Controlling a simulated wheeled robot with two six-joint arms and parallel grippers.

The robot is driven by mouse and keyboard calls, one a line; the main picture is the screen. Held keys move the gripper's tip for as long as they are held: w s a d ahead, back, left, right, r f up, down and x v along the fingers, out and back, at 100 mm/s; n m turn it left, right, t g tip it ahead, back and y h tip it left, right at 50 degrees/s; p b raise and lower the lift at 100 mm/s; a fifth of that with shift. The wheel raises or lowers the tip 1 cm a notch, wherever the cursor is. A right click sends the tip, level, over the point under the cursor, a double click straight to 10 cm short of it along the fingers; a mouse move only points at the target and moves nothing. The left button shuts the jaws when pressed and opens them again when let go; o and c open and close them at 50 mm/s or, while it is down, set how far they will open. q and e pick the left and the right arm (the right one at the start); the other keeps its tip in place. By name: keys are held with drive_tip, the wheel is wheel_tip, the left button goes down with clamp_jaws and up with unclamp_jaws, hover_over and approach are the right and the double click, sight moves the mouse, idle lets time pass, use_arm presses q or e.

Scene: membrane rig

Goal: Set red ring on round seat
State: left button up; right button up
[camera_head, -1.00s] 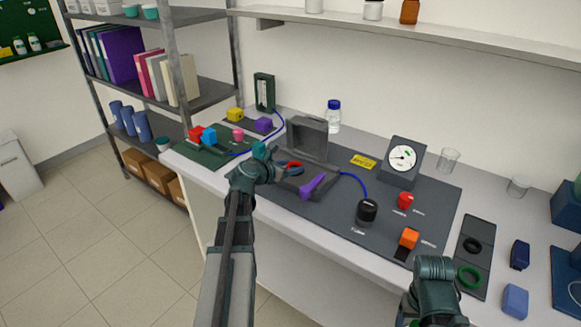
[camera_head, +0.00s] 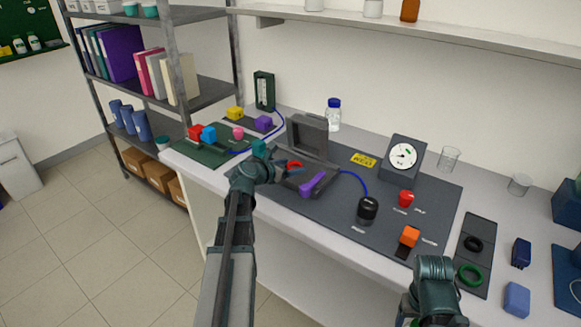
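The red ring (camera_head: 294,165) shows at the tip of my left gripper (camera_head: 277,168), above the front left part of the open grey housing (camera_head: 308,138). The gripper partly hides the ring, and I cannot tell from here whether the fingers are closed on it. The round seat is not clearly visible; the arm and ring cover the area inside the housing's base. A purple lever (camera_head: 312,185) lies at the front of the housing. My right gripper (camera_head: 408,318) is at the bottom right, mostly out of frame, its fingers too hidden to judge.
A gauge (camera_head: 402,155), black knob (camera_head: 368,209), red button (camera_head: 406,198) and orange block (camera_head: 409,236) stand right of the housing. A dark tray (camera_head: 478,228) holds a black ring (camera_head: 473,244) and green ring (camera_head: 470,275). Coloured blocks sit on a green board (camera_head: 205,157) at left.

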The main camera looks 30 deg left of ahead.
use_arm(q)
drive_tip(key=shift+o, duration=1)
drive_tip(key=p+v, duration=0.5)
drive_tip(key=v, duration=0.8)
drive_tip(key=shift+s, duration=0.4)
drive_tip(key=shift+w+a+r, duration=0.1)
drive_tip(key=b+x, duration=0.4)
drive_tip(key=x, duration=0.8)
drive_tip(key=shift+w+b, duration=0.25)
drive_tip(key=shift+b, duration=0.1)
drive_tip(key=shift+w+f, duration=0.35)
drive_tip(key=shift+w, duration=0.2)
drive_tip(key=shift+r, duration=0.1)
